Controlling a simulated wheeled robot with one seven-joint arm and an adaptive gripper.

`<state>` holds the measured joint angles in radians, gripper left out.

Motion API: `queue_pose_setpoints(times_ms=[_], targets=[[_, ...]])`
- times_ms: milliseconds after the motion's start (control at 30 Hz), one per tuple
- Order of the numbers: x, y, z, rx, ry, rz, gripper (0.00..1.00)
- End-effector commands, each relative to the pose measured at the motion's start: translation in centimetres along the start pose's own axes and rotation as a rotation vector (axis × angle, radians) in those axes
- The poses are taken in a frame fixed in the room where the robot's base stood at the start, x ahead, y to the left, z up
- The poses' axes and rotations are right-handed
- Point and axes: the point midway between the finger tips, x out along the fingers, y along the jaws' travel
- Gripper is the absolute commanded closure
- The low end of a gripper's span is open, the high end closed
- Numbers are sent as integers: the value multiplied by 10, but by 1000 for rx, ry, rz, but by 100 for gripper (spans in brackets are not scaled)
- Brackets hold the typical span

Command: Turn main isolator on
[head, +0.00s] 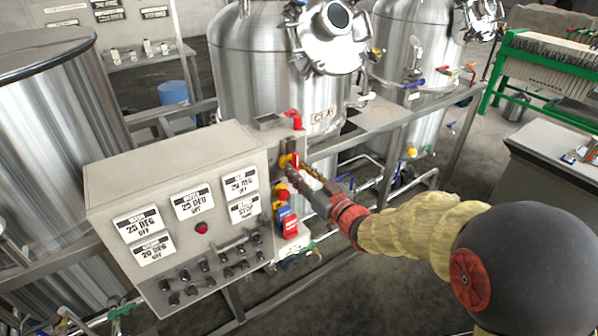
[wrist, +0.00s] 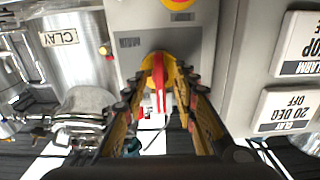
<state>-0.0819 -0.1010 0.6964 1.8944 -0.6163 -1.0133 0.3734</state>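The main isolator shows in the wrist view as a red handle (wrist: 159,78) on a round yellow plate (wrist: 172,72), fixed to a grey box with a small dark label. In the head view, the isolator (head: 285,160) is on the right side of the control panel, partly hidden by my gripper. My gripper (head: 297,170) reaches in from the right. In the wrist view, my gripper (wrist: 163,84) has its two fingers apart, one on each side of the red handle. I see a gap beside the handle and cannot tell whether either finger touches it.
The control panel (head: 182,205) with labels and several dark knobs stands left of my gripper. Red and yellow buttons and blue and red parts sit just below the isolator. The steel CLAY tank (head: 245,75) and a metal rail frame stand behind.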

Motion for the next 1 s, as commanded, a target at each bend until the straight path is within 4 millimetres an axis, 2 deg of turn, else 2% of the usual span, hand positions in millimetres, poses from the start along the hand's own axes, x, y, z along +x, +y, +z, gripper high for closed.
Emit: queue_pose_setpoints(times_ms=[167, 400, 600, 800, 1000], targets=[[-24, 1, 0, 0, 0, 3, 72], [-73, 2, 0, 0, 0, 4, 72], [-104, 1, 0, 0, -1, 3, 72], [-117, 0, 1, 1, -1, 1, 72], [-118, 0, 1, 1, -1, 0, 72]])
